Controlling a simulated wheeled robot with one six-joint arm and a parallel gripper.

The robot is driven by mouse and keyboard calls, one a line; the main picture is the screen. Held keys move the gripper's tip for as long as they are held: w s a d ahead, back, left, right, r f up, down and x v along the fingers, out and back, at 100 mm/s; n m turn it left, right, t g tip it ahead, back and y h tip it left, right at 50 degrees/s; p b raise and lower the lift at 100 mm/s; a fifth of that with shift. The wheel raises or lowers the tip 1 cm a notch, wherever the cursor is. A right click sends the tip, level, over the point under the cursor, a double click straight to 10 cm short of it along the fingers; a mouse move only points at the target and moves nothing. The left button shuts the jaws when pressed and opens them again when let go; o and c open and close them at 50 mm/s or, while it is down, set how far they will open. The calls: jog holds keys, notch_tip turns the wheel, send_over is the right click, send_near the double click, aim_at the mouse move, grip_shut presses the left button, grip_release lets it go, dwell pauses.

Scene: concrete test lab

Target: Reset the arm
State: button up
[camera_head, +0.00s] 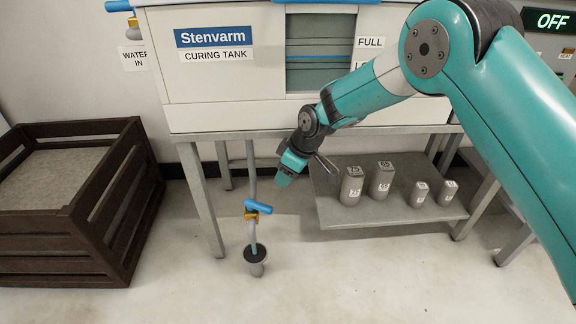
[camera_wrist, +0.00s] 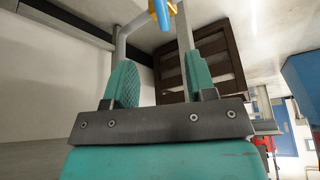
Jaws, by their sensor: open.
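My teal arm reaches in from the right in the head view, in front of the curing tank (camera_head: 225,75). My gripper (camera_head: 290,172) points down and left below the tank's bottom edge, to the right of a drain pipe. In the wrist view my gripper (camera_wrist: 160,84) shows two teal pads spread apart with nothing between them. A blue-handled valve (camera_head: 258,207) sits on the drain pipe, left of and below my gripper, apart from it. The valve (camera_wrist: 160,12) also shows at the top of the wrist view, beyond the fingertips.
Several grey concrete cylinders (camera_head: 381,179) stand on a low shelf (camera_head: 340,217) under the tank. A dark slatted crate (camera_head: 60,230) stands at the left. A sign at upper right reads OFF (camera_head: 551,20). The front floor is clear.

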jog(key=shift+r, duration=0.1)
jog(key=s+d+r+m, duration=0.1)
jog(key=s+d+r, duration=0.15)
jog(key=r, duration=0.35)
jog(key=s+d+r+m, duration=0.1)
jog(key=s+d+r, duration=0.1)
jog(key=s+r, duration=0.25)
jog(key=s+d+r+m+g+p, duration=0.15)
jog(key=s+d+r, duration=0.3)
jog(key=s, duration=0.45)
jog(key=s+d+r+m, duration=0.25)
jog(key=s+r, duration=0.25)
jog(key=s, duration=0.4)
jog(key=s+d+r+m+p, duration=0.1)
jog(key=s+d+r, duration=0.35)
jog(key=s, duration=0.45)
notch_tip(320, 180, up, 37)
jog(key=p, duration=3.6)
jog(key=shift+f, duration=0.2)
jog(key=shift+w, duration=0.1)
